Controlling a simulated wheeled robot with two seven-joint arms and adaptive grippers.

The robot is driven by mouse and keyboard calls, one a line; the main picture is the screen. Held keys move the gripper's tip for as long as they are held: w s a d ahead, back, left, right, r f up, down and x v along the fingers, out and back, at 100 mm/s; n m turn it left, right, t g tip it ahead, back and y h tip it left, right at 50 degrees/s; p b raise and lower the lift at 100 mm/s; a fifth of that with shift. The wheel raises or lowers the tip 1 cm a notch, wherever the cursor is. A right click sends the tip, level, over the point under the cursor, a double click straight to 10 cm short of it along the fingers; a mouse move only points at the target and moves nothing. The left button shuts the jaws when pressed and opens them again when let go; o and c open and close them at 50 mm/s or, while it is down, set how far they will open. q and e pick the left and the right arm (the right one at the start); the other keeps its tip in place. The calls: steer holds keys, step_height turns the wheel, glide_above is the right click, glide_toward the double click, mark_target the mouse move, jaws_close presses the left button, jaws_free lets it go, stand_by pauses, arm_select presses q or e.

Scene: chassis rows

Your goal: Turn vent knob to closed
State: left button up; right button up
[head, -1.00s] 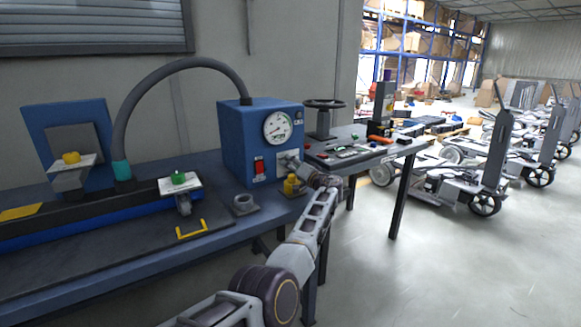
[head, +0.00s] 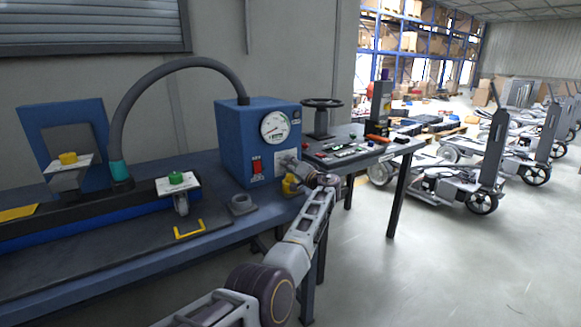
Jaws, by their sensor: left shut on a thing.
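The blue box (head: 232,150) stands on the bench with a round gauge (head: 274,127) and a red switch (head: 257,166) on its front. The vent knob is at the lower right of that front, beside a small light plate (head: 281,157). It is mostly hidden by my left gripper (head: 290,165), which is shut on it. My left arm comes up from the bottom, and its wrist is just right of the box. The knob's exact angle cannot be told. My right gripper is out of view.
A yellow fitting (head: 290,187) sits just below the gripper, partly covered by my wrist. A dark handwheel (head: 322,104) stands behind at the right.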

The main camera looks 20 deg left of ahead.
arm_select(q)
steer(key=shift+m, duration=0.3)
steer(key=o, duration=1)
steer(key=shift+d, duration=0.1)
steer(key=shift+s+d, duration=0.1)
steer(key=shift+v, duration=3.6)
